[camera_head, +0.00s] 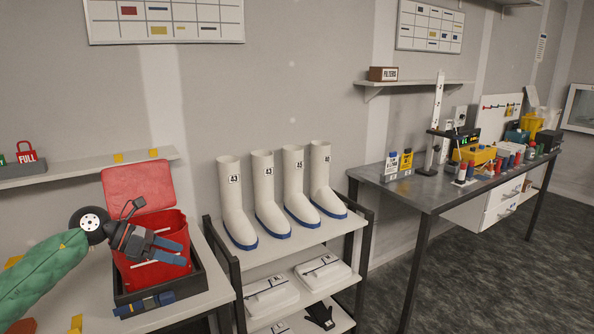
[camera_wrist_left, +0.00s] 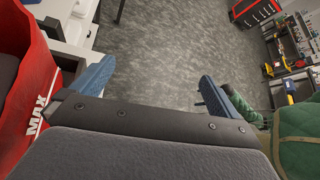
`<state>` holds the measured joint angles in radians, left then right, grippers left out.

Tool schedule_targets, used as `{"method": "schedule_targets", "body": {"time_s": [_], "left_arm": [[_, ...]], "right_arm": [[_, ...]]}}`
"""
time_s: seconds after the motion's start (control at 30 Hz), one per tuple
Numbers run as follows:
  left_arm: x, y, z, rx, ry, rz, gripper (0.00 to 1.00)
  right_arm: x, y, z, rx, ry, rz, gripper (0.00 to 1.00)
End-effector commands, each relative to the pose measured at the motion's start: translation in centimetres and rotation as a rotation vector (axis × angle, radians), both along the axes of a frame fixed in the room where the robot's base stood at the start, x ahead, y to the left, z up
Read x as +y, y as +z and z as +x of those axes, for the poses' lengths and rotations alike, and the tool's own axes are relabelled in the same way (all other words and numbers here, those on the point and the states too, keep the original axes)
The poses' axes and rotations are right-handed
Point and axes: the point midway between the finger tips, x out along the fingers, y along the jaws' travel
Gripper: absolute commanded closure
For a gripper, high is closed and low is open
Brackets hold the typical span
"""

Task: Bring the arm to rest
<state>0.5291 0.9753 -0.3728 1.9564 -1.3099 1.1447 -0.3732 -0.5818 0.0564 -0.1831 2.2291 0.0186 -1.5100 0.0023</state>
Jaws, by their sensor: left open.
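My left arm, in a green sleeve (camera_head: 40,272), comes in from the left in the head view. Its gripper (camera_head: 184,252) is in front of the red open container (camera_head: 178,225), overlapping it in the picture; I cannot tell whether they touch. In the left wrist view the two blue fingers of the left gripper (camera_wrist_left: 155,85) stand wide apart with nothing between them. The red container marked MAX (camera_wrist_left: 38,95) is close beside the gripper there, at the left edge. My right gripper cannot be made out in either view.
The red container stands in a black tray (camera_head: 203,283) on a pale table (camera_head: 190,312). A dark and blue item (camera_head: 145,304) lies at the tray's front. A rack (camera_head: 270,252) with several white boots stands to the right, then a grey bench (camera_head: 430,193). Carpet is clear at right.

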Motion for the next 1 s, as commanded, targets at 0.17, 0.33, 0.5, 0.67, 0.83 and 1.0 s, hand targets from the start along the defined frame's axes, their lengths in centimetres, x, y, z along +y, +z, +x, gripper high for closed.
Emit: {"method": "schedule_targets", "body": {"time_s": [0.17,0.33,0.5,0.67,0.83,1.0], "left_arm": [[-6.4,-1.6,-0.4,0.078,0.093,-0.387,0.00],[-9.5,-2.6,-0.4,0.196,0.247,-0.745,0.00],[-10.0,-4.8,-0.1,0.350,0.459,-1.074,0.00],[-9.0,-9.0,-0.3,0.527,0.705,-1.347,0.00],[-7.4,-15.7,-1.7,0.737,1.019,-1.585,0.00],[-6.2,-24.3,-5.4,0.961,1.385,-1.753,0.00]], "right_arm": [[0.0,-0.1,-0.1,0.002,0.000,0.000,0.00],[-0.1,0.0,0.0,0.001,0.001,-0.001,0.00],[-0.2,0.0,0.1,-0.002,0.002,-0.003,0.00],[-0.2,0.0,0.2,-0.003,0.003,-0.004,0.00],[-0.2,0.0,0.2,-0.003,0.002,-0.004,0.00],[-0.1,0.1,0.2,-0.003,0.001,-0.002,0.00]]}}
